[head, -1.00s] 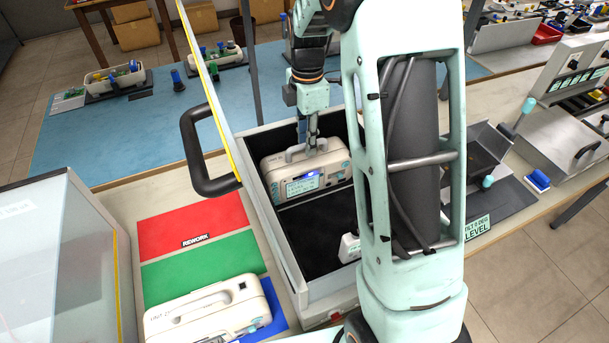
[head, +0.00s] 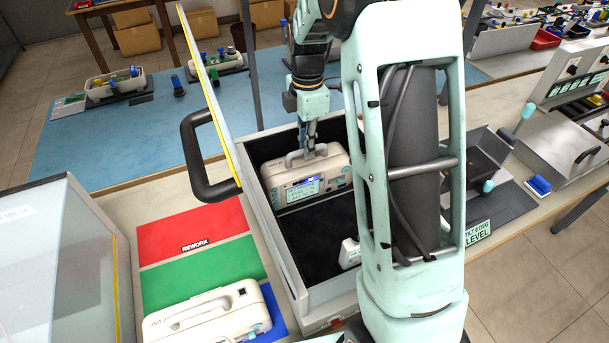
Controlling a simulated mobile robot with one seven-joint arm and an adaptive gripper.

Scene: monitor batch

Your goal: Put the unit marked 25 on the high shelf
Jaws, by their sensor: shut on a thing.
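My gripper (head: 309,143) points down into an open-topped, dark-lined box (head: 302,290) and is shut on the handle of a cream monitor unit (head: 331,172). This unit stands upright at the back of the box, with a small lit screen on its front. I cannot read its number. A second cream unit (head: 205,312) lies on the mat at the lower left, with a handle and a small dark square mark. Its lettering is too small to read surely. Part of another pale object (head: 349,252) shows in the box, mostly hidden by my arm. I cannot identify a high shelf.
The mat has a red REWORK field (head: 190,230) and a green field (head: 195,272). A raised panel with a dark handle (head: 195,150) borders the box's left side. A clear-walled case (head: 60,270) stands at far left. A grey tray (head: 475,150) lies right of my arm.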

